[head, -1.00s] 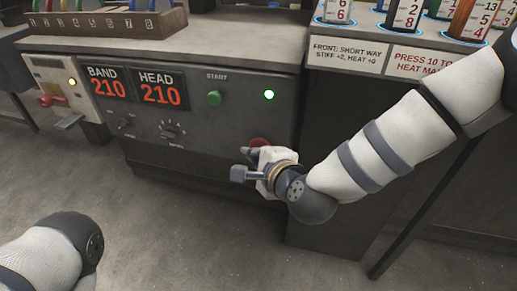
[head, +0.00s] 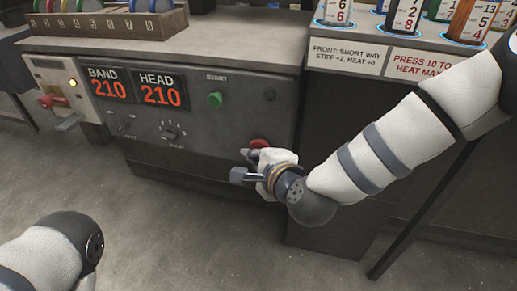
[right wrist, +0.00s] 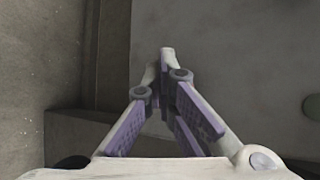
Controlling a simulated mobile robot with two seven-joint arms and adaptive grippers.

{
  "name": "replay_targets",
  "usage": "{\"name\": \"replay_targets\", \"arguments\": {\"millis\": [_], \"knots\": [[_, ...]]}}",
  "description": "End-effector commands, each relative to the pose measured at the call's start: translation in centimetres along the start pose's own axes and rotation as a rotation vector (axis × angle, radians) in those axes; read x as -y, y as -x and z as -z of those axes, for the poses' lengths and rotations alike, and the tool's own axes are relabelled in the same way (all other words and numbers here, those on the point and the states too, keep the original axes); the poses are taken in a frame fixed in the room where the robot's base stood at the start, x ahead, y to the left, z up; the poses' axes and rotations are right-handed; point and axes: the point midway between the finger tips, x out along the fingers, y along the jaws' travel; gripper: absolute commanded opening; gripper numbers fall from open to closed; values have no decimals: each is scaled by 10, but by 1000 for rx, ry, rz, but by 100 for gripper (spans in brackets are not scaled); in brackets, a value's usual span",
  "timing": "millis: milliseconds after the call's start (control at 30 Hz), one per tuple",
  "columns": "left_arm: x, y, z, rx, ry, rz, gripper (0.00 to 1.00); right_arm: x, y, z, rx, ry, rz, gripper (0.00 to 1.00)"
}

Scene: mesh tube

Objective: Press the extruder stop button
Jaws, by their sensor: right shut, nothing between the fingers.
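The extruder panel (head: 230,125) is a dark front face with a green start button (head: 215,99) and a red button (head: 259,143) at its lower right. The red button is partly hidden behind my right gripper (head: 247,163). My right gripper is shut and empty, its fingers close in front of the panel just below the red button; I cannot tell whether they touch it. In the right wrist view the closed fingers (right wrist: 167,60) point at a grey surface. The round indicator lamp (head: 269,95) right of the green button is dark. Only my left arm shows at lower left; its gripper is out of view.
Band and head displays (head: 161,91) both read 210, with knobs (head: 170,131) below. The floor in front is clear.

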Motion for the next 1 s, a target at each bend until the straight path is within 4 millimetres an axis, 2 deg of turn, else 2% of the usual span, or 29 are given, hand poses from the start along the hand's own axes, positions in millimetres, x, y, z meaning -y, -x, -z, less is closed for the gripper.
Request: {"name": "replay_targets", "arguments": {"millis": [233,567,1000], "knots": [[0,6,-1,-8,0,0,48,-6,11,-7,0,0,0,0],[0,7,-2,-9,0,0,48,-9,13,-9,0,0,-1,0],[0,22,-4,-28,0,-1,48,-29,43,-31,1,0,-1,0]]}}
